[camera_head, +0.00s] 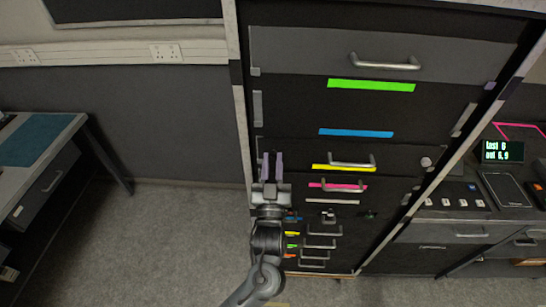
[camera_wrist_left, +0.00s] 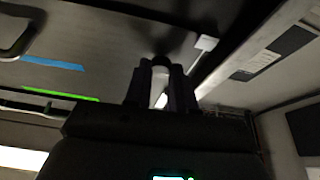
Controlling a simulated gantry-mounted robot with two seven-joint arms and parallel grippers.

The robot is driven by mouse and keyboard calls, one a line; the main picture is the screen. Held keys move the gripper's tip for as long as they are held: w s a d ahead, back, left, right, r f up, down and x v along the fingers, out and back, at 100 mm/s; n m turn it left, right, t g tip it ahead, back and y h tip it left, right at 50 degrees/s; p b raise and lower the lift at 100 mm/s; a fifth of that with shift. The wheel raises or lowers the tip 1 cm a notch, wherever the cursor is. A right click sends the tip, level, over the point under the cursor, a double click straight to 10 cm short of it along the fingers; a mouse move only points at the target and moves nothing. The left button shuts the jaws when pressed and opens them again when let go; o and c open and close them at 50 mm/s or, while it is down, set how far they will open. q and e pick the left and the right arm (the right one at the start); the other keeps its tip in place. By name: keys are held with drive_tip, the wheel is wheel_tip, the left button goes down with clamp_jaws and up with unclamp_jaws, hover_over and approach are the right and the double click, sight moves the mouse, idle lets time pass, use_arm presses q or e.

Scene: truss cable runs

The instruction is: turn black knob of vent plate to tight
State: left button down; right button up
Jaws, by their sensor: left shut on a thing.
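My left gripper (camera_head: 272,165) is raised in front of the left part of the dark cabinet front, level with the drawer that has a yellow strip. Its two purple-grey fingers point up and are close together. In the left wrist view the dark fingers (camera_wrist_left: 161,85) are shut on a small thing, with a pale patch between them. I cannot make out what the thing is. Neither view clearly shows the black knob or the vent plate; the dark panel and the fingers make them hard to tell apart. My right gripper is not in view.
The tall cabinet (camera_head: 290,110) has metal handles, such as the top one (camera_head: 385,63), and coloured strips. A round pale knob (camera_head: 426,162) is at its right. A desk (camera_head: 40,150) stands left. A bench with a small display (camera_head: 503,151) stands right. Open floor (camera_head: 170,240) lies left of the cabinet.

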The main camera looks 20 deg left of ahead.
use_arm(q)
drive_tip(key=m+h+p, duration=0.2)
drive_tip(key=m+p, duration=0.4)
drive_tip(key=m+g+h+p, duration=0.1)
drive_tip(key=m+h+p, duration=0.2)
drive_tip(key=m+p, duration=0.3)
drive_tip(key=r+m+h+p, duration=0.1)
drive_tip(key=m+h+p, duration=0.2)
drive_tip(key=m+p, duration=0.3)
drive_tip(key=shift+s+a, duration=0.1)
drive_tip(key=shift+a, duration=0.25)
drive_tip(key=shift+f+m+g+h+p, duration=0.2)
drive_tip(key=shift+m+g+p, duration=0.15)
drive_tip(key=shift+m+p, duration=0.35)
drive_tip(key=shift+f+m+g+h+p, duration=0.1)
drive_tip(key=shift+m+g+h+p, duration=0.2)
drive_tip(key=shift+m+p, duration=0.35)
drive_tip(key=c, duration=0.9)
unclamp_jaws()
drive_tip(key=shift+c, duration=0.2)
drive_tip(key=shift+s, duration=0.15)
